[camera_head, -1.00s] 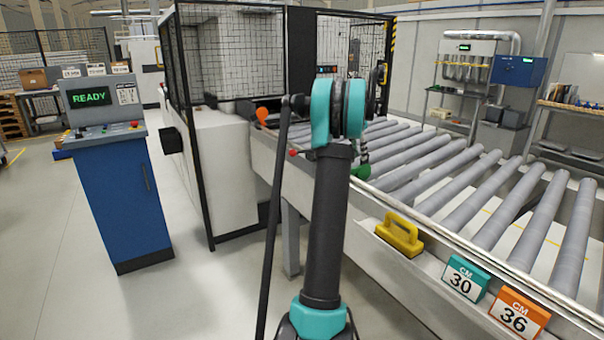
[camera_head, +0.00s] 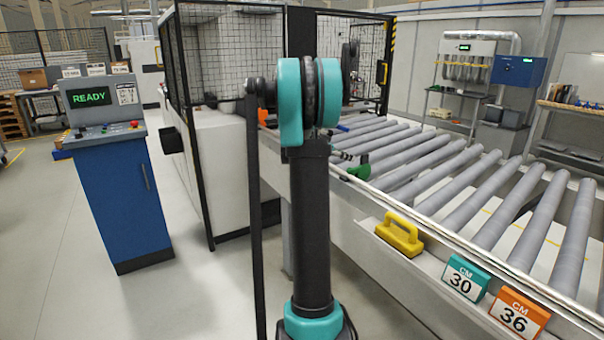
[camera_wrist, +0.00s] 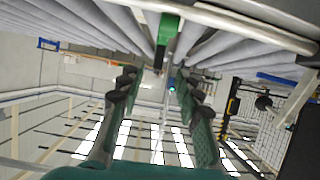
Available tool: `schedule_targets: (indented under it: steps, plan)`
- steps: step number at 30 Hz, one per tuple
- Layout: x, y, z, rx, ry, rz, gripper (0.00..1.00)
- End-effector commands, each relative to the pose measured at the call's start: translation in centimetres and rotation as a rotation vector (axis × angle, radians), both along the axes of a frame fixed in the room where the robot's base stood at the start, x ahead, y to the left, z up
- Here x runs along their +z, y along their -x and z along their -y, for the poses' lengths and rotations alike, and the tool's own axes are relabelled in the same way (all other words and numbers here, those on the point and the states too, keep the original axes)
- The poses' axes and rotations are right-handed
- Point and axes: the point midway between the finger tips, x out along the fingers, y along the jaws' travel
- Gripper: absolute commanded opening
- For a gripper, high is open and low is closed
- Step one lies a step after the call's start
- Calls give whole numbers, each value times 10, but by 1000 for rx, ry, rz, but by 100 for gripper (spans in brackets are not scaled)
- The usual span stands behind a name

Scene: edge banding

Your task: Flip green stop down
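The green stop (camera_head: 359,172) is at the near rail of the roller conveyor, beyond my arm in the head view. In the wrist view the green stop (camera_wrist: 168,32) shows at the top middle as a green block with a dark lower end, among the rollers. My gripper (camera_wrist: 157,85) has its two fingers spread, with nothing between them. The stop lies ahead of the fingertips, near the middle of the gap, apparently not touched. In the head view my gripper (camera_head: 346,156) is a small dark shape just above and left of the stop, mostly hidden by my arm.
A yellow handled block (camera_head: 400,236) and signs marked 30 (camera_head: 464,279) and 36 (camera_head: 518,313) are along the conveyor's near side. A blue part (camera_head: 344,128) lies by the rollers farther back. A fenced machine (camera_head: 225,60) stands behind; a blue console (camera_head: 118,190) reads READY.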

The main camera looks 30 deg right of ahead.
Motion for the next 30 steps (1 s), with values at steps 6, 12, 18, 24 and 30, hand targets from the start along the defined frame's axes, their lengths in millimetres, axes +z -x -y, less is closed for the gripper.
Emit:
schedule_targets:
  steps: [6,12,18,24,30]
  plan:
    - [-9,0,-13,2,167,12,34]
    - [-17,1,-23,0,314,25,34]
    - [-26,1,-33,2,454,36,34]
    - [-24,4,-71,3,445,36,34]
    - [-24,7,-107,3,444,35,34]
